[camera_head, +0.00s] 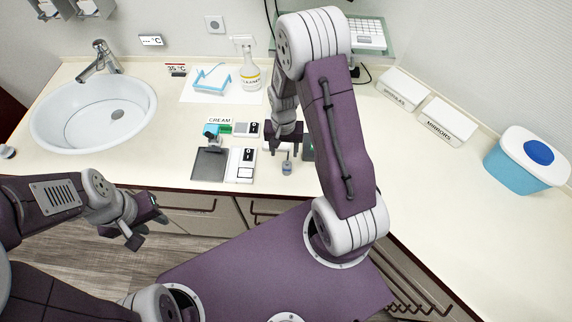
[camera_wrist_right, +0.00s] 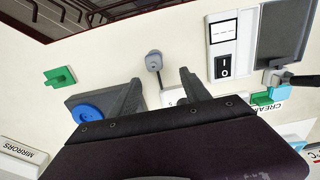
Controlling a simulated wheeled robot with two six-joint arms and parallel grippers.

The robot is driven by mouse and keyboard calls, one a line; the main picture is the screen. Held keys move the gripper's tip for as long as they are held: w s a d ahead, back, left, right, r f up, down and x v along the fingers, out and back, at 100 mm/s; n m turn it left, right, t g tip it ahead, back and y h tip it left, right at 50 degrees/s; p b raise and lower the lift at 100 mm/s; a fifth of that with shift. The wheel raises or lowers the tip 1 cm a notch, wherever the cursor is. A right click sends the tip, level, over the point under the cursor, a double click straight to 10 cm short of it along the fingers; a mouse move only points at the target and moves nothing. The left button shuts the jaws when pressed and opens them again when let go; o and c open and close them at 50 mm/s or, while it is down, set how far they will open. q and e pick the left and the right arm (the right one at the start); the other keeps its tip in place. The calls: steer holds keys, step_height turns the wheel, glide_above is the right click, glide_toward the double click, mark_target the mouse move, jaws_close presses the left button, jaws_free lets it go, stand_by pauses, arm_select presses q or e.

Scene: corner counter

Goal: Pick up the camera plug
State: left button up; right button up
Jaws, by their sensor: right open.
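A small grey rounded piece with a short stem (camera_head: 287,168), which looks like the camera plug, lies near the counter's front edge. In the right wrist view this grey piece (camera_wrist_right: 154,60) shows just beyond the fingertips, its stem reaching back toward a white block (camera_wrist_right: 173,97). My right gripper (camera_head: 284,143) is over the counter behind the grey piece. In its wrist view the right gripper (camera_wrist_right: 158,87) is open, its fingers either side of the stem and nothing visibly clamped. My left gripper (camera_head: 148,222) is low at the left, in front of the counter, and appears open and empty.
A dark tray (camera_head: 209,164) and a white switch panel (camera_head: 241,165) lie left of the right gripper. A blue disc (camera_wrist_right: 88,113) on a grey plate and a green block (camera_wrist_right: 60,77) lie on its other side.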

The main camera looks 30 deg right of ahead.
mark_target(287, 163)
steer(key=f, duration=0.2)
steer(key=f+p, duration=0.1)
steer(key=shift+s+d+f, duration=0.2)
steer(key=shift+s+d, duration=0.05)
steer(key=shift+d, duration=0.1)
steer(key=shift+w+f, duration=0.1)
steer(key=shift+f, duration=0.25)
steer(key=shift+a+f+p, duration=0.15)
steer(key=shift+f+p, duration=0.2)
steer(key=shift+p, duration=0.1)
steer(key=f, duration=0.2)
steer(key=f+p, duration=0.1)
steer(key=shift+s+f, duration=0.4)
steer(key=shift+f, duration=0.35)
steer(key=shift+r, duration=0.1)
steer(key=c, duration=0.8)
arm_select(q)
steer(key=r, duration=0.3)
steer(key=shift+s+d+r, duration=0.1)
steer(key=shift+s+d, duration=0.05)
steer(key=shift+d, duration=0.15)
arm_select(e)
jaws_close()
